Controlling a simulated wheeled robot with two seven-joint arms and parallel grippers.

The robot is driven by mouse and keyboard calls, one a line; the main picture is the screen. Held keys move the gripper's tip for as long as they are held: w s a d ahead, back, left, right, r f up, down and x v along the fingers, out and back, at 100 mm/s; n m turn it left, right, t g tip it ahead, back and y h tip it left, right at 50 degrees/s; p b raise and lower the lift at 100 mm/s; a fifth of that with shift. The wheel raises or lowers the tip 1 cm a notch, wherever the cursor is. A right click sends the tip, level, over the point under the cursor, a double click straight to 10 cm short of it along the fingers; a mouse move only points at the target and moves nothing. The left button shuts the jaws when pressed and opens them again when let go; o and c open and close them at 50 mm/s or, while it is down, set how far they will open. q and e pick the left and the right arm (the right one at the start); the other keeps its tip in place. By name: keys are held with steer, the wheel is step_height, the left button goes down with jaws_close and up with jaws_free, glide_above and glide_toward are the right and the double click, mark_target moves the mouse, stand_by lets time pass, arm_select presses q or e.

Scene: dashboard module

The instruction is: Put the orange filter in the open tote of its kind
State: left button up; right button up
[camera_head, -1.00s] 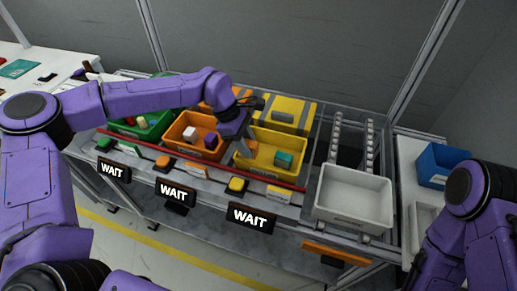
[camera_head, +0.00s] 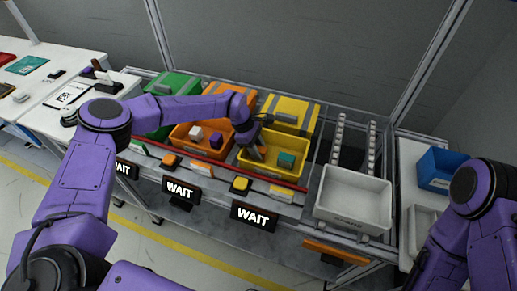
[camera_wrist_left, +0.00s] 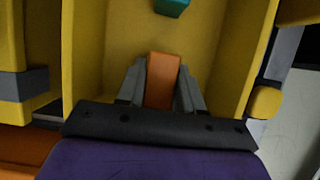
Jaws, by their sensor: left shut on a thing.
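The orange filter (camera_wrist_left: 162,80) is a small orange block between the two fingers of my left gripper (camera_wrist_left: 161,82) in the left wrist view. The gripper is shut on it. In the head view my left gripper (camera_head: 256,153) points down into the left part of the open yellow tote (camera_head: 272,173), and the filter cannot be made out there. A teal block (camera_head: 286,160) lies in the yellow tote, to the right of the gripper. The open orange tote (camera_head: 186,149) is to the left and holds a white block and a purple block. My right gripper is out of view.
An open green tote (camera_head: 152,130) stands farther left. Closed yellow (camera_head: 297,110), orange and green totes stand behind. A white tote (camera_head: 350,200) and a blue bin (camera_head: 438,166) are to the right. A red rail and WAIT signs (camera_head: 254,214) run along the front.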

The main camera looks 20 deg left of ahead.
arm_select(q)
steer(key=o, duration=1)
steer(key=shift+w+a+r, duration=0.1)
steer(key=shift+r, duration=0.2)
steer(key=b+v, duration=0.2)
steer(key=v, duration=0.9)
steer(key=shift+a+r, duration=0.1)
steer(key=shift+r, duration=0.2)
